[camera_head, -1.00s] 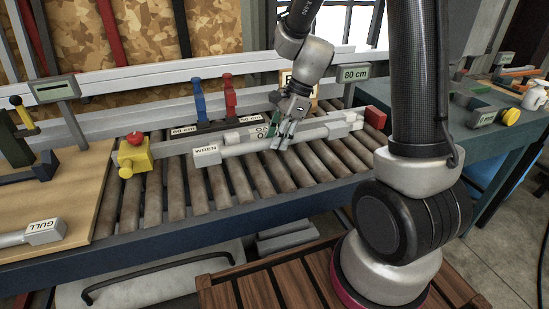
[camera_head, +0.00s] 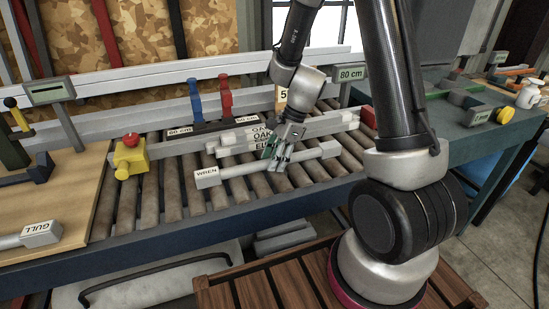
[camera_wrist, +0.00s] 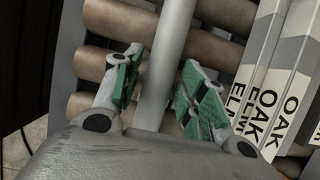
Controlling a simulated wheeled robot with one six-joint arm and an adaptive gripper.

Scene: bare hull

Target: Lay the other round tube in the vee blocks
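The round tube marked WREN (camera_head: 238,171) lies slantwise over the rollers, on the near side of the flat bars. It has a square labelled block at its left end and another block at its right end. My gripper (camera_head: 278,150) is over the middle of this tube. In the wrist view, the green-padded fingers (camera_wrist: 162,68) stand on either side of the tube (camera_wrist: 167,55), with narrow gaps visible. Another round tube, marked GULL (camera_head: 38,235), lies on the wooden board at the left. I cannot make out the vee blocks for certain.
Bars marked OAK and ELM (camera_head: 240,141) lie just behind the WREN tube. A yellow block with a red knob (camera_head: 130,157) stands left on the roller table (camera_head: 180,188). Blue and red upright handles (camera_head: 226,97) stand behind. Front rollers are bare. A green bench (camera_head: 470,130) is at right.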

